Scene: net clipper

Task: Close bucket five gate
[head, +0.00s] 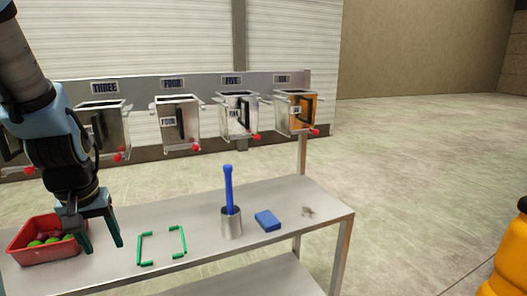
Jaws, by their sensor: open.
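In the head view the bucket labelled five (239,117) hangs on the grey rack, under the plate reading FIVE (233,80). It is a metal bucket with a dark handle on its front and a red knob (256,137) at its lower right. Whether its gate stands open or shut is too small to tell. My gripper (102,244) is at the left, pointing down over the table. Its fingers are apart and nothing shows between them. It is well to the left of bucket five and lower in the picture.
Buckets four (178,120) and six (296,112) flank bucket five. A metal table (190,205) in front bears a red tray (36,258) of fruit, green corner marks (141,249), a metal cup (231,222) with a blue-handled tool and a blue block (267,221).

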